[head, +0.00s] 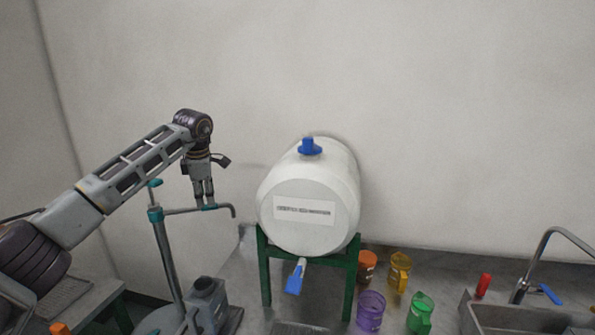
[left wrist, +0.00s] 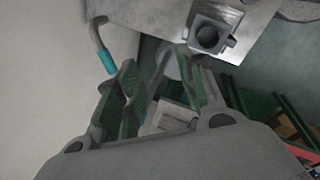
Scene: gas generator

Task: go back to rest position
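My left gripper (head: 204,203) points downward from the raised left arm, left of the white barrel (head: 304,195). In the head view it overlaps a thin grey pipe arm with a teal band, on top of a stand (head: 166,250). In the left wrist view the fingers of my left gripper (left wrist: 165,85) are spread with nothing held between them. The pipe's bent end (left wrist: 95,32) and teal band lie outside the fingers there, to the left. My right gripper is in neither view.
The barrel, with a blue cap (head: 310,147) and blue tap (head: 295,279), rests on a green frame (head: 264,272). Coloured jugs, including a purple one (head: 370,311), stand right of it. A sink (head: 480,318) is at far right.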

